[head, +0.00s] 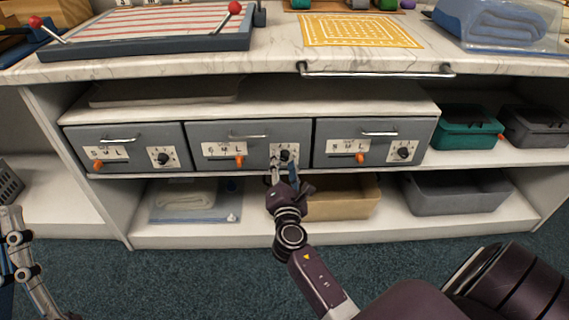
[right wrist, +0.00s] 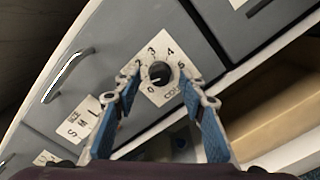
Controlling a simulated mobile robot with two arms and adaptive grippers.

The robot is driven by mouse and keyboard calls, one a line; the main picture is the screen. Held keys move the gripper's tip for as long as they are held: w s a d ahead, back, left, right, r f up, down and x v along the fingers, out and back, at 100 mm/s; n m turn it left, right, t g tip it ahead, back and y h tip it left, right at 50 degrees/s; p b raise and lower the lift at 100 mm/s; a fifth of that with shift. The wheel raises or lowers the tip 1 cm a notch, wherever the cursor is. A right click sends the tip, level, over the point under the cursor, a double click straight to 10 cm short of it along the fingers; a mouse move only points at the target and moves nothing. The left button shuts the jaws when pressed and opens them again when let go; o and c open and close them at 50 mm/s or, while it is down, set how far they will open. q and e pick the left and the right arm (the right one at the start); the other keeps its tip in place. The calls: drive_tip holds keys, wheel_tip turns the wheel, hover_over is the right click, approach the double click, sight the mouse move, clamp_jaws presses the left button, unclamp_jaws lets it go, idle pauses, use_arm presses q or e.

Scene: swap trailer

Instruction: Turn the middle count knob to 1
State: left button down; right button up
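The middle drawer (head: 222,135) is grey, with an S-M-L slider plate and a count dial. Its black round count knob (head: 285,155) also shows in the right wrist view (right wrist: 159,72), on a white plate with digits. A small light mark on the knob appears to face the 0, though it is hard to read. The 1 is not clearly visible. My right gripper (head: 283,166) is open in front of the knob; in the right wrist view its fingertips (right wrist: 165,96) stand apart, either side of the dial's lower part. My left gripper (head: 15,245) is partly cut off at the left edge.
Similar drawers (head: 125,147) (head: 375,142) flank the middle one. Orange sliders, including the middle drawer's (head: 239,160), are close by. A tan bin (head: 340,200) and grey bin (head: 455,195) sit below. The marble counter (head: 275,62) with a rail (head: 375,73) overhangs above.

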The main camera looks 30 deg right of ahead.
drive_tip(key=v, duration=1.2)
